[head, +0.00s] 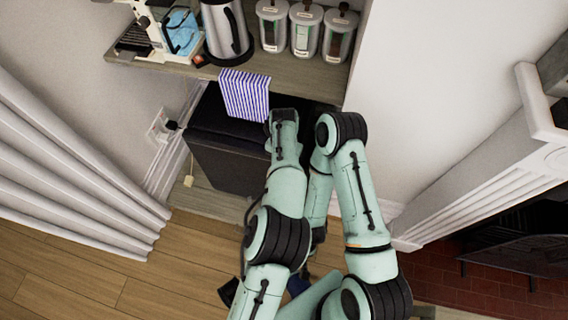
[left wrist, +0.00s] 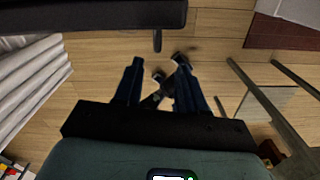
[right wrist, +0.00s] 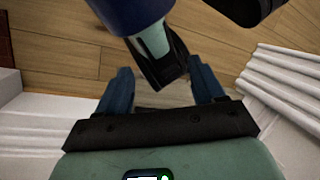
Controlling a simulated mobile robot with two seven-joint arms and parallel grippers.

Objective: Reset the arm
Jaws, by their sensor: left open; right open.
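Both of my mint-green arms fold down in front of the shelf in the head view, with their grippers mostly hidden behind the arm links. In the left wrist view my left gripper (left wrist: 158,88) is open, its two dark-blue fingers apart with no held object visible, above the wooden floor. In the right wrist view my right gripper (right wrist: 161,88) is open, its blue fingers spread. Part of my own arm shows just beyond the fingers there; I cannot tell whether it touches them.
A wooden shelf (head: 170,67) holds a kettle (head: 226,32), several canisters (head: 306,30) and a coffee machine; a striped cloth (head: 245,95) hangs over its edge. A dark cabinet (head: 227,160) stands below. White curtains (head: 70,175) are left, a fireplace (head: 515,235) right. Wooden floor (head: 70,275) is clear at lower left.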

